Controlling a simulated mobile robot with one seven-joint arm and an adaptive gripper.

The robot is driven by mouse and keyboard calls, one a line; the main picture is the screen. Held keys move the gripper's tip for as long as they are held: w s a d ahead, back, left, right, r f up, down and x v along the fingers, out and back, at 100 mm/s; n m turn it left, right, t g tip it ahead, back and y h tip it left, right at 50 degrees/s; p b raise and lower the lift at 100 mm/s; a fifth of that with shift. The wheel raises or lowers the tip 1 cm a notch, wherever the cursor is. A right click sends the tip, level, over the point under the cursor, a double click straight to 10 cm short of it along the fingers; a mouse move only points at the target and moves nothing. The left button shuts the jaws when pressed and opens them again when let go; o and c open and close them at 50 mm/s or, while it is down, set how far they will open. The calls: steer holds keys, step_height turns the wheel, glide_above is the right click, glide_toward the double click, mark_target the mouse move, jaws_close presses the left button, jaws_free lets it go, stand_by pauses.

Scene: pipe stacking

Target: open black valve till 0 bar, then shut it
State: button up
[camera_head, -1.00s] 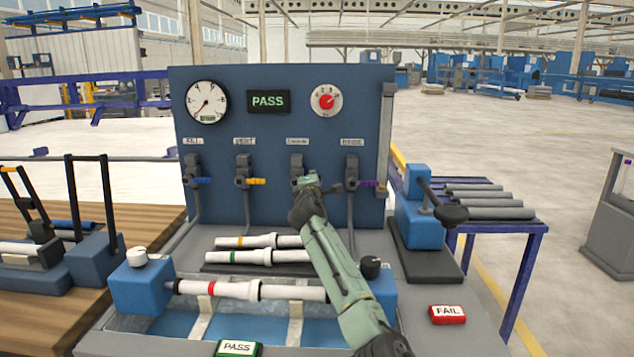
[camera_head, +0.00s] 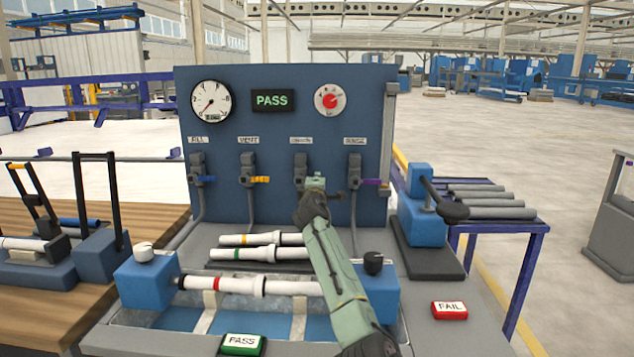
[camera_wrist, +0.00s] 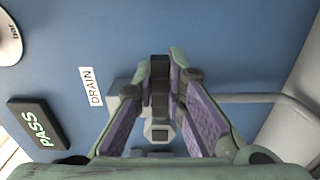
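The black valve (camera_head: 301,163) is on the blue panel under the drain label (camera_head: 301,140). My gripper (camera_head: 315,181) is at its handle and hides most of it in the head view. In the wrist view, my gripper's purple-padded fingers (camera_wrist: 163,72) are closed on both sides of the black handle (camera_wrist: 160,73), with the grey valve body (camera_wrist: 158,131) beyond. The round pressure gauge (camera_head: 210,101) has its needle pointing to the lower left, near the low end of the scale. Its small digits are unreadable.
A PASS display (camera_head: 272,101) and red-centred dial (camera_head: 330,100) sit on the panel. Blue (camera_head: 205,179), yellow (camera_head: 260,179) and purple (camera_head: 371,182) valve handles flank the black valve. White pipes (camera_head: 250,286) lie below my arm, with green PASS (camera_head: 241,345) and red FAIL (camera_head: 449,310) buttons in front.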

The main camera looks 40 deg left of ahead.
steer(key=o, duration=0.5)
steer(key=v, duration=1.2)
steer(key=shift+f, duration=0.1)
stand_by(0.4)
